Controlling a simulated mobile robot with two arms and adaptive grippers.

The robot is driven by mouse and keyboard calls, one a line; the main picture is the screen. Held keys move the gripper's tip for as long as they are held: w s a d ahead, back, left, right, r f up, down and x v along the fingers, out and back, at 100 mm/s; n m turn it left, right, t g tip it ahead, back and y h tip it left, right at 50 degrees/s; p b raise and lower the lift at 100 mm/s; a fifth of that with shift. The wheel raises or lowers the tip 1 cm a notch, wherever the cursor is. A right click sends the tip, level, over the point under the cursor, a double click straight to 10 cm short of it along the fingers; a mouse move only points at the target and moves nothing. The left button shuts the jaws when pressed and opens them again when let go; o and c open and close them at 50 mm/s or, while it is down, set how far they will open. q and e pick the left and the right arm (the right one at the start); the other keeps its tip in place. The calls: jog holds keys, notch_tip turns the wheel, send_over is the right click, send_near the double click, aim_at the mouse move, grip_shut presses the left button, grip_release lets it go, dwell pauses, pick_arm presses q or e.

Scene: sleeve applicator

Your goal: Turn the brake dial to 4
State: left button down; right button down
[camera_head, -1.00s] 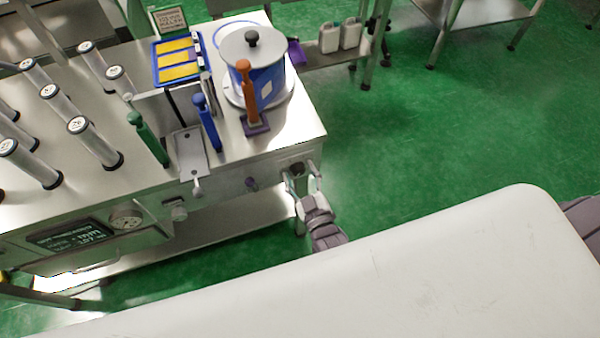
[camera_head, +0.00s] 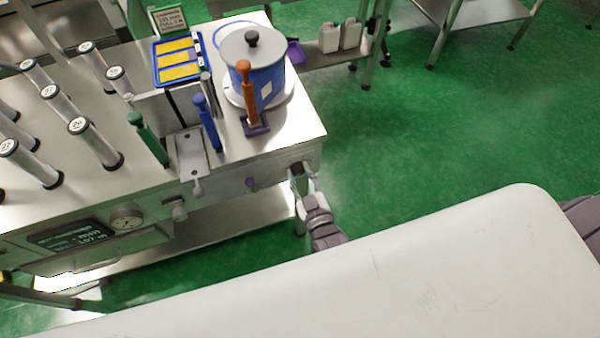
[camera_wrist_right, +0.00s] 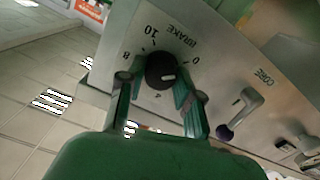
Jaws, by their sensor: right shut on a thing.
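The brake dial (camera_wrist_right: 160,66) is a round black knob on the grey metal panel, under the word BRAKE. Printed numbers 0, 4, 8 and 10 show around it; other marks are hidden by my fingers. A short white mark on the knob points to the right in the wrist view, somewhat below the 0; its exact reading is unclear. My right gripper (camera_wrist_right: 158,84) is shut on the dial, one green finger on each side. In the head view my right gripper (camera_head: 304,176) is at the bench's right front corner. My left gripper is not in view.
The bench (camera_head: 290,140) carries tubes, colored-handled tools and a blue pot (camera_head: 262,80). Green floor (camera_head: 430,130) is free to the right. A white surface (camera_head: 400,270) fills the foreground.

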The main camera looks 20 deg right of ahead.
jog(key=m, duration=0.5)
jog(key=shift+p, duration=0.35)
jog(key=m, duration=0.5)
jog(key=shift+d+f+m, duration=0.1)
jog(key=shift+m, duration=0.2)
jog(key=m+b, duration=0.1)
jog(key=m, duration=0.3)
jog(key=shift+f, duration=0.1)
jog(key=m+b, duration=0.1)
jog(key=m, duration=0.4)
jog(key=shift+d+m, duration=0.1)
jog(key=shift+m, duration=0.3)
jog(key=shift+b, duration=0.3)
jog(key=c, duration=0.8)
grip_release()
jog(key=shift+o, duration=0.2)
